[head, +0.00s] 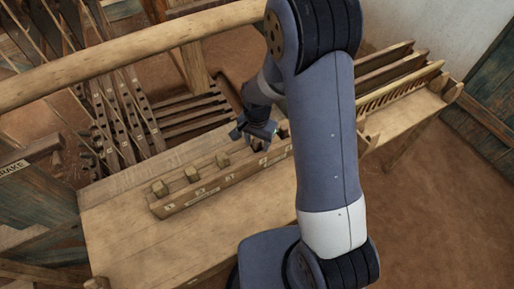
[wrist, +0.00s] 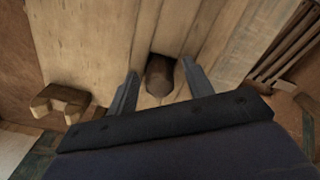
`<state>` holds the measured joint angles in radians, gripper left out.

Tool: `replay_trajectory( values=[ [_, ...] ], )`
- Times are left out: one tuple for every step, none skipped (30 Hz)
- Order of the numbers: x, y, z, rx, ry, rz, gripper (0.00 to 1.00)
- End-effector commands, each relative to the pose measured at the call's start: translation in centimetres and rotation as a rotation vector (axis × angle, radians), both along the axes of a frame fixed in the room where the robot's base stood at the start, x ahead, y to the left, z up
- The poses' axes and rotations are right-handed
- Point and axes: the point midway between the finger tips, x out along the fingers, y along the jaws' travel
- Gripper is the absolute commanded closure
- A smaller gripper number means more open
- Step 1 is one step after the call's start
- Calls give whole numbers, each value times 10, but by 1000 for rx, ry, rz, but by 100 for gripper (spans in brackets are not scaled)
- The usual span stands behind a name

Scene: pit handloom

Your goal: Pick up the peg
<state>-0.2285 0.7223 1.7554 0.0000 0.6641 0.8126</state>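A wooden rack (head: 208,196) with small labels on its front lies on the bench. My gripper (head: 262,135) is over the right part of the rack, partly hidden by my arm. In the wrist view my gripper (wrist: 159,76) has its two fingers spread apart. A dark brown rounded peg (wrist: 160,80) shows between them, with a gap on each side.
The wooden bench top (head: 130,225) is clear in front of the rack. A thick round beam (head: 130,53) crosses behind it. Slatted loom parts (head: 130,110) stand at the back left. A comb-like wooden frame (head: 400,88) lies right of my arm.

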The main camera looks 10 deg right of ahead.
Motion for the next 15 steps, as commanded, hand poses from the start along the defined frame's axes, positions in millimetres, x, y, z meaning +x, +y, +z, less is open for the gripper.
replay_trajectory(
  values=[
    [0, 0, 0, 0, 0, 0, 55],
    [0, 0, 0, 0, 0, 0, 58],
    [0, 0, 0, 0, 0, 0, 61],
    [0, 0, 0, 0, 0, 0, 64],
    [0, 0, 0, 0, 0, 0, 66],
    [0, 0, 0, 0, 0, 0, 69],
    [0, 0, 0, 0, 0, 0, 72],
    [0, 0, 0, 0, 0, 0, 74],
    [0, 0, 0, 0, 0, 0, 77],
    [0, 0, 0, 0, 0, 0, 80],
    [0, 0, 0, 0, 0, 0, 82],
    [0, 0, 0, 0, 0, 0, 86],
    [0, 0, 0, 0, 0, 0, 88],
    [0, 0, 0, 0, 0, 0, 91],
    [0, 0, 0, 0, 0, 0, 94]
  ],
)
